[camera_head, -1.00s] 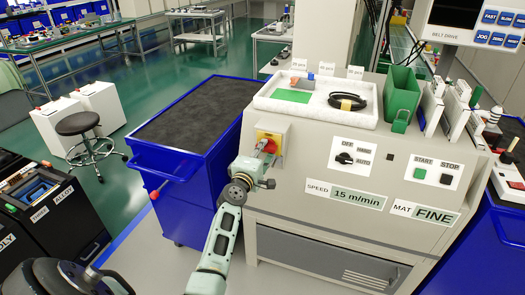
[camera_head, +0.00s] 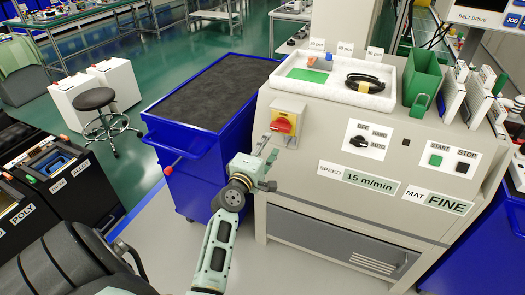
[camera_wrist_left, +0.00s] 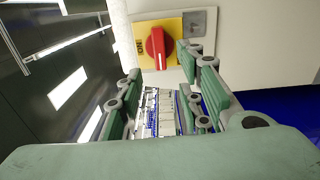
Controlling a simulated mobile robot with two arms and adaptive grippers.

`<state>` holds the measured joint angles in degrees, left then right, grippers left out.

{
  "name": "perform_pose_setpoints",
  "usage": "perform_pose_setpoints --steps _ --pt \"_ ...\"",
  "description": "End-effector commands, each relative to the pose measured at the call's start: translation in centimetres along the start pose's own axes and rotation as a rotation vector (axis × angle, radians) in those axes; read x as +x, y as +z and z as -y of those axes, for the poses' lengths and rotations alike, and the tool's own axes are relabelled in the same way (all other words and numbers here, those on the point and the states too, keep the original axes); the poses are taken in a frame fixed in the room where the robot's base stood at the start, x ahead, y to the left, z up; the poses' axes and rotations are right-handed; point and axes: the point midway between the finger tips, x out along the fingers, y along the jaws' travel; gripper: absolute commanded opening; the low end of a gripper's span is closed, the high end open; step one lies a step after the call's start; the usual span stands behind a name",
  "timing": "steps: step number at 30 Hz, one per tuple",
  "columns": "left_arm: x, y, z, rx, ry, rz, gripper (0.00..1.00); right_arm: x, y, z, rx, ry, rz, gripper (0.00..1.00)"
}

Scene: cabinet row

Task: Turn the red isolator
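The red isolator (camera_head: 283,124) is a red knob on a yellow plate (camera_head: 292,114), on the upper left of the grey machine's front. It also shows at the top of the left wrist view (camera_wrist_left: 158,48), with its yellow plate (camera_wrist_left: 174,27) around it. My left gripper (camera_head: 267,146) is just below and left of the isolator in the head view, apart from it. In the left wrist view its green-padded fingers (camera_wrist_left: 165,80) are spread with nothing between them, and the isolator lies beyond their tips. My right gripper is not in view.
The grey machine (camera_head: 310,215) carries an OFF/HAND/AUTO selector (camera_head: 363,143) and START/STOP buttons (camera_head: 449,162) to the right. A white tray (camera_head: 300,87) and green bin (camera_head: 421,83) stand on top. A blue cart (camera_head: 192,175) stands close on the left.

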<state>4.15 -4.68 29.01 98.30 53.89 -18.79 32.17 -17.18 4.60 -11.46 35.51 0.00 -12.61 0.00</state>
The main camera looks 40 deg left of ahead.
Motion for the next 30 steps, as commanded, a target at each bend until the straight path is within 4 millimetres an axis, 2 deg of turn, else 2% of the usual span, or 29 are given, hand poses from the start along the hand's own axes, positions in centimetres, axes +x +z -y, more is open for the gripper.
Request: perform_pose_setpoints --steps 3,7,25,28,30 --pt "-1.6 0.0 0.0 0.000 0.000 0.000 0.34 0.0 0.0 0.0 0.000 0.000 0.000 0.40" --pt "-2.4 0.0 0.0 -0.001 0.001 0.000 0.34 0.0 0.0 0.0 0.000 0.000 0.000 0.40" --pt "-2.6 0.1 0.2 0.002 -0.003 0.002 0.34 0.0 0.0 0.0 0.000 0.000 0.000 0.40" --pt "-2.5 0.8 2.0 0.032 -0.039 0.016 0.34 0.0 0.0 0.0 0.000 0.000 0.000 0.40" --pt "-2.6 1.8 4.9 0.082 -0.095 0.038 0.34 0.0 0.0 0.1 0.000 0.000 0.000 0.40"
